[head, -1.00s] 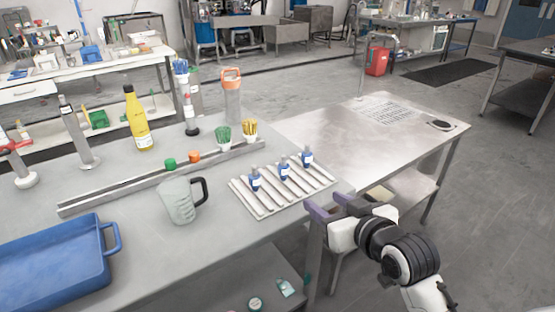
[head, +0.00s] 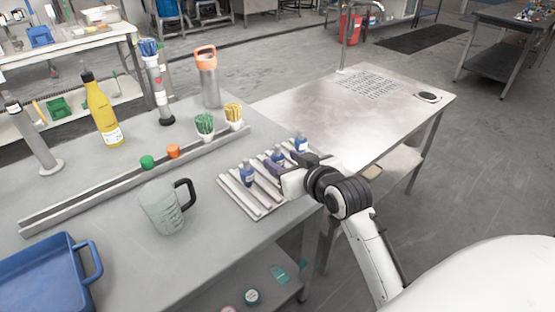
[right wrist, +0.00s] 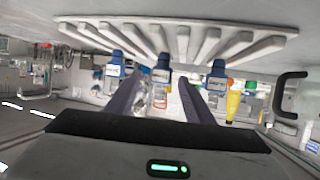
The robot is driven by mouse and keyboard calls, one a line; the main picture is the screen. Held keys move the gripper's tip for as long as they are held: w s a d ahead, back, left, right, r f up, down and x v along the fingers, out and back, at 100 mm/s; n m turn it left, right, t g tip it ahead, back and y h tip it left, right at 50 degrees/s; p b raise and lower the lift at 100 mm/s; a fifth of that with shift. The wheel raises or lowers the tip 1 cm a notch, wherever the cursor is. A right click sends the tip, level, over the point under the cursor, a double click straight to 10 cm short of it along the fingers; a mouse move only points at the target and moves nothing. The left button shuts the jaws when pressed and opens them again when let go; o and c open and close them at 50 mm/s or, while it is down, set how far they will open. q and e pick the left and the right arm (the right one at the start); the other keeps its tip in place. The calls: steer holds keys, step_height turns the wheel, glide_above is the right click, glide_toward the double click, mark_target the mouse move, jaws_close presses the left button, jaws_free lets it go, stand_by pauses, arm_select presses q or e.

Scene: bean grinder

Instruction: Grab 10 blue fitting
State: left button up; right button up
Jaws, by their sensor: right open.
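Three blue fittings with white labels stand upright on a ridged light rack (head: 237,194): the left one (head: 246,174), the middle one (head: 277,158) and the right one (head: 302,144). My right gripper (head: 276,168) is over the right edge of the rack, close to the middle fitting. The right wrist view is upside down; there the purple fingers are apart, with the middle fitting (right wrist: 162,70) showing between their tips. The other two fittings stand outside the fingers, one on each side (right wrist: 113,68) (right wrist: 217,72). My left gripper is not in view.
A grey pitcher (head: 163,208) stands left of the rack, and a blue tray (head: 45,275) is at the front left. A long metal rail (head: 110,187) lies behind. A yellow bottle (head: 103,115) and an orange-topped bottle (head: 209,80) stand farther back. The side table (head: 330,105) is mostly clear.

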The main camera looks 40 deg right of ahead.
mark_target(281, 160)
steer(key=x, duration=0.3)
steer(key=shift+w+a+f, duration=0.1)
steer(key=shift+w+f, duration=0.05)
steer(key=shift+w, duration=0.1)
steer(key=c, duration=1.1)
steer(key=shift+c, duration=0.2)
